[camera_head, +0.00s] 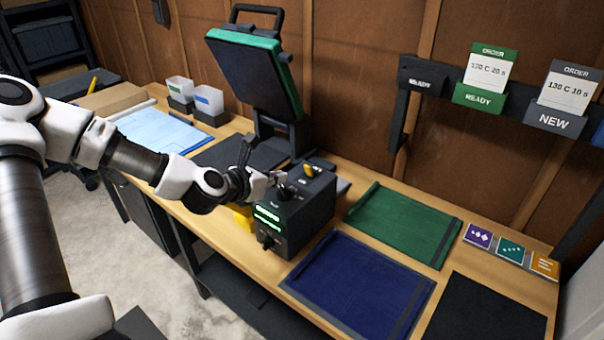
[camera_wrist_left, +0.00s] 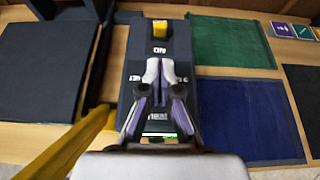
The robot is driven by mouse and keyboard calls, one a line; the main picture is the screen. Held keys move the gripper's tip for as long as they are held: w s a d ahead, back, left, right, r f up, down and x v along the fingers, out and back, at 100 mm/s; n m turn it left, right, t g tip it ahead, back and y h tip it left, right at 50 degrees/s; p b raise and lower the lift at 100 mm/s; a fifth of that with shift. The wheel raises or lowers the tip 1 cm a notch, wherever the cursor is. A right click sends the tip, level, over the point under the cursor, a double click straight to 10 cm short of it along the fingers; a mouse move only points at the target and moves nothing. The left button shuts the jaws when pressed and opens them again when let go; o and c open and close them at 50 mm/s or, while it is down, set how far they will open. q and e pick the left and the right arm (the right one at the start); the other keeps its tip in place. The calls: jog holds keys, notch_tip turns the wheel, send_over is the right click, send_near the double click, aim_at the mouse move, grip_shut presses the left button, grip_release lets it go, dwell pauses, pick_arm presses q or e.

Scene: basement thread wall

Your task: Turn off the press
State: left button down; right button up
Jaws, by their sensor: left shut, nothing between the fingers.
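The press (camera_head: 250,75) stands at the back of the bench with its upper plate raised. Its dark control box (camera_head: 312,215) has a lit green display (camera_head: 268,218) on the front and a yellow switch (camera_head: 309,170) on top. My left gripper (camera_head: 282,180) is shut and empty, low over the top of the box. In the left wrist view its fingertips (camera_wrist_left: 160,65) point toward the yellow switch (camera_wrist_left: 160,29), with an ON label between them. Whether the fingers touch the box I cannot tell. My right gripper is not in view.
A green mat (camera_head: 400,225), a blue mat (camera_head: 358,285) and a black mat (camera_head: 485,310) lie right of the box. A yellow bar (camera_wrist_left: 65,145) runs close beside the box. Order cards (camera_head: 488,70) hang on the wall. White bins (camera_head: 208,100) stand at the back left.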

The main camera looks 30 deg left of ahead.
aim_at(308, 172)
pick_arm(q)
jog(key=b+x, duration=0.1)
jog(key=x, duration=0.8)
jog(key=shift+w+f, duration=0.15)
jog(key=shift+w, duration=0.05)
jog(key=shift+s, duration=0.1)
